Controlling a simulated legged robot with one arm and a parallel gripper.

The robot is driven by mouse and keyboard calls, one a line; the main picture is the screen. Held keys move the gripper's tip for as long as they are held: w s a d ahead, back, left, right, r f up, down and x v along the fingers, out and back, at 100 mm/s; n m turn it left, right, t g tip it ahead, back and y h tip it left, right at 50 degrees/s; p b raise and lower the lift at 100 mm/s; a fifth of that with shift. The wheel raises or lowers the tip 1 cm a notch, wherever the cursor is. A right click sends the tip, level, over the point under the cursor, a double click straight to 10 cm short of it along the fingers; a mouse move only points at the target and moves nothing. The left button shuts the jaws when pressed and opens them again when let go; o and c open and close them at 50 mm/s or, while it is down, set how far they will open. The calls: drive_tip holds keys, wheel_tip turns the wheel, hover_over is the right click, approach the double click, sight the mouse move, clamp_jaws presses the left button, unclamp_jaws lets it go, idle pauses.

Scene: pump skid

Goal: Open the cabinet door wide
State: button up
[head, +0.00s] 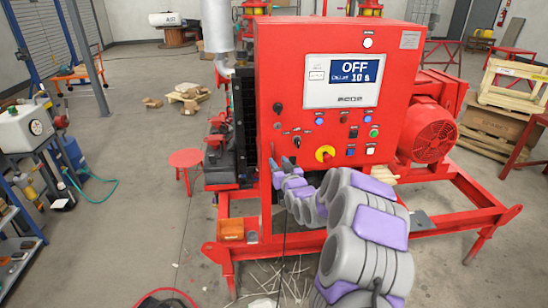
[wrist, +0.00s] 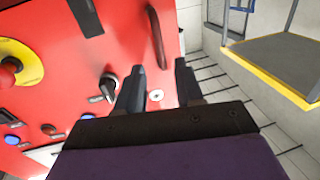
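The red cabinet (head: 290,60) stands on the skid with its door (head: 340,125) closed, as far as I can see. The door carries a display, buttons, switches and a red-and-yellow knob (head: 325,153). My gripper (head: 279,162) is at the lower left of the door front. In the wrist view my gripper (wrist: 159,68) is open, with its two dark fingers apart and nothing between them. A curved red handle (wrist: 157,36) shows just beyond the fingertips, near the door edge. A small round lock (wrist: 156,96) and a black rotary switch (wrist: 109,87) lie close to the fingers.
A red motor (head: 428,135) sits right of the cabinet. The red skid frame (head: 460,216) runs below it. A red stool (head: 187,160) stands on the left, with open floor (head: 140,220) around it. A workbench (head: 25,135) is at the far left.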

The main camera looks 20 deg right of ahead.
sight(273, 154)
drive_tip(key=shift+w+d, duration=0.15)
drive_tip(key=shift+w, duration=2.5)
drive_tip(key=shift+c, duration=0.4)
clamp_jaws()
